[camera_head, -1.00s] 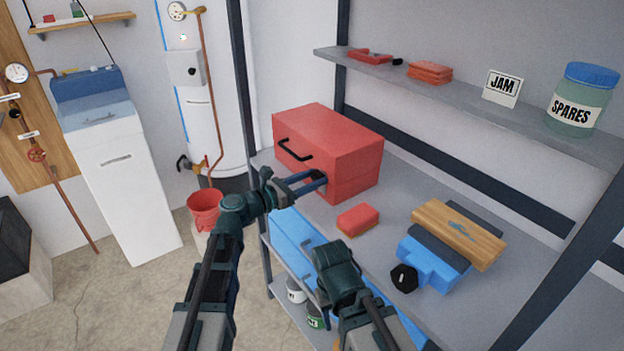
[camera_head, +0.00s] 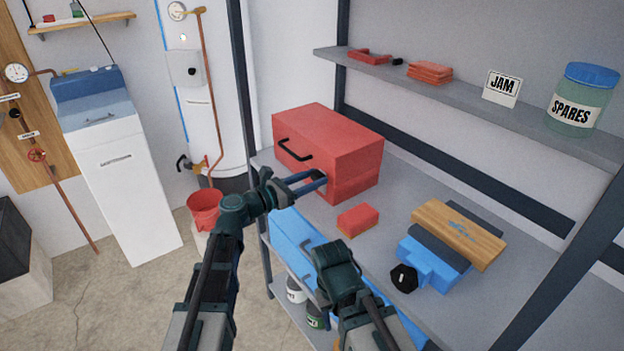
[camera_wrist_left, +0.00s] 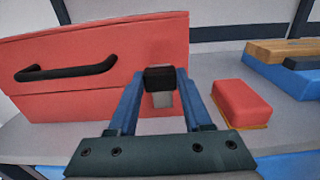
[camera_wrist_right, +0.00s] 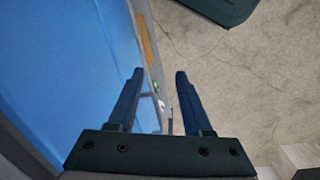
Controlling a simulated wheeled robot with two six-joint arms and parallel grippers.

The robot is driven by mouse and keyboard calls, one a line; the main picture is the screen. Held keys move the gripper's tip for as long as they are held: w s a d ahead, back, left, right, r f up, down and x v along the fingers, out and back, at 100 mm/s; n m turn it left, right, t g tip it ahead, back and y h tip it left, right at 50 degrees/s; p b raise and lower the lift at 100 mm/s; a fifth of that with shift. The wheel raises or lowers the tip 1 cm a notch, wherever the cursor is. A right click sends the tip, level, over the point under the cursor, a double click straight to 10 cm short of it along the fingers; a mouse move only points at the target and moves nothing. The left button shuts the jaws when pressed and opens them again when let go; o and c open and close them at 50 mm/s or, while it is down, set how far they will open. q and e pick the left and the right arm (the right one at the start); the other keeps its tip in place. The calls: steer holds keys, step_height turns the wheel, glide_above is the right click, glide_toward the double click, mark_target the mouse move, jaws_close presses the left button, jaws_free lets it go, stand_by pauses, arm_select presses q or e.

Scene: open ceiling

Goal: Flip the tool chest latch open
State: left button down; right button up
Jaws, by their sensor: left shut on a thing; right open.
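The red tool chest (camera_head: 335,140) stands on the shelf with a black handle (camera_wrist_left: 66,70) on its front; its lid looks closed. The latch (camera_wrist_left: 160,79) is a dark block with a grey metal piece below it, on the chest front right of the handle. My left gripper (camera_head: 320,178) is shut on the latch, one blue finger on each side of it in the left wrist view. The fingers partly hide the latch in the head view. My right gripper (camera_wrist_right: 160,75) is open and empty, beside the blue front under the shelf top.
A small red block (camera_head: 358,220) lies right of the chest. Farther right are a wooden board (camera_head: 459,234), a blue tool (camera_head: 430,265) and a black knob (camera_head: 404,278). An upper shelf holds a jar (camera_head: 577,100). A red bucket (camera_head: 204,210) is at left.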

stand_by(0.4)
arm_select(q)
steer(key=f+t+h+b, duration=0.1)
steer(key=b, duration=0.3)
steer(key=s+a+f+t+h+b, duration=0.1)
steer(key=h+b, duration=0.1)
steer(key=b, duration=0.3)
steer(key=a+f+t+h+b, duration=0.1)
steer(key=b, duration=0.4)
steer(key=shift+s+f+h, duration=0.2)
steer(key=shift+f+h, duration=0.1)
steer(key=shift+f, duration=0.1)
steer(key=shift+s+a+r+t+b, duration=0.1)
steer(key=shift+r+t+b, duration=0.05)
steer(key=shift+t+b, duration=0.2)
steer(key=shift+s+a+f+b, duration=0.15)
steer(key=shift+f+b, duration=0.45)
steer(key=shift+f, duration=0.05)
steer(key=shift+s+a+f+b, duration=0.1)
steer(key=shift+f+b, duration=0.5)
steer(key=shift+f, duration=0.1)
steer(key=shift+c, duration=1.6)
jaws_free()
steer(key=shift+w+d, duration=0.1)
